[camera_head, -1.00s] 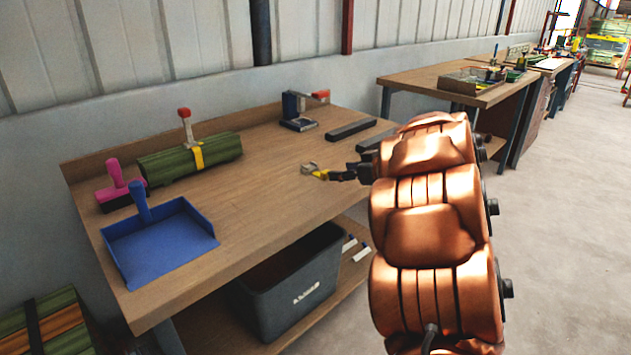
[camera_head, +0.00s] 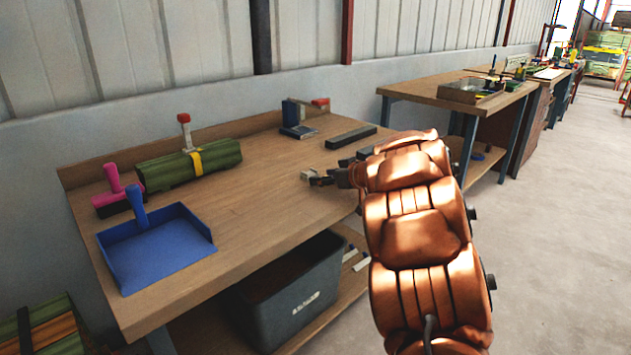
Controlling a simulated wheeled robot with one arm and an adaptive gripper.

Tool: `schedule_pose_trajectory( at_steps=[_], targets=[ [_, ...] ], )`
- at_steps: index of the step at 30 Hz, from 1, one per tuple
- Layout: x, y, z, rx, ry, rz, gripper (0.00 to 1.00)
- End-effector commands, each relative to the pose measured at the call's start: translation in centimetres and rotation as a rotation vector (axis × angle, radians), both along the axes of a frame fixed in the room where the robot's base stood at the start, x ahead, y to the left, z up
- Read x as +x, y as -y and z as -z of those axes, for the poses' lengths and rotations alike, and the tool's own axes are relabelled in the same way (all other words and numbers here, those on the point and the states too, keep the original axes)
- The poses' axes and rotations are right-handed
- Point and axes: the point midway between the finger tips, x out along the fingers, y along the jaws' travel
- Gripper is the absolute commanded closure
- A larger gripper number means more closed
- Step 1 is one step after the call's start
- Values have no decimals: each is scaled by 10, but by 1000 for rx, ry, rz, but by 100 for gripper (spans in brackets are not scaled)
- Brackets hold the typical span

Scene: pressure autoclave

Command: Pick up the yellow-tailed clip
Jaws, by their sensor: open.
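The yellow-tailed clip (camera_head: 305,174) lies on the wooden workbench (camera_head: 240,225), right of its middle. Only its small pale metal end shows; its yellow tail is hidden behind my gripper. My gripper (camera_head: 318,179) is a dark pair of fingers at the end of my copper-coloured arm. It is open, low over the bench top, right at the clip. I cannot tell whether the fingers touch the clip or stand around it.
A blue dustpan (camera_head: 155,250), a pink-handled brush (camera_head: 115,190) and a green roll with a yellow strap (camera_head: 190,165) are on the left. Dark bars (camera_head: 350,135) and a blue-black stand (camera_head: 295,118) are at the back. A grey bin (camera_head: 290,295) stands below.

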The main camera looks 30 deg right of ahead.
Motion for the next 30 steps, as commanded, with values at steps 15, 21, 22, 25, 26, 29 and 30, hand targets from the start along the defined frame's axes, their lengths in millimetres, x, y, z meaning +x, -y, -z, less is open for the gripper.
schedule_pose_trajectory(
  at_steps=[15,21,22,25,26,29,30],
  targets=[
    [0,0,-1,0,1,0,84],
    [-1,0,-1,0,1,1,100],
    [0,0,-1,0,1,1,100],
    [0,0,-1,0,1,0,100],
    [0,0,-1,0,1,0,100],
    [0,0,-2,-1,1,1,100],
    [-1,0,-3,-1,1,1,100]
  ],
)
